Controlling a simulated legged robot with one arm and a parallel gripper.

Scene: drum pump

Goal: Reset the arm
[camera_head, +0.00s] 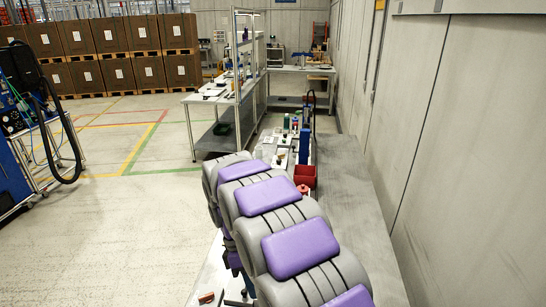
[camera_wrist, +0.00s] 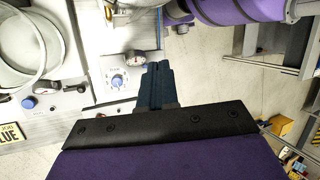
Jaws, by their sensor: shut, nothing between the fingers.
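A white panel (camera_wrist: 85,105) lies beyond and to the left of the fingers. It carries a round dial with a blue centre (camera_wrist: 117,80) and a gauge (camera_wrist: 108,60). I cannot tell how far the fingers are from the panel; no contact shows.
A concrete wall (camera_head: 470,140) runs along the right. A black hose (camera_head: 68,150) hangs at the left. The floor (camera_head: 130,220) left of my arm is clear.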

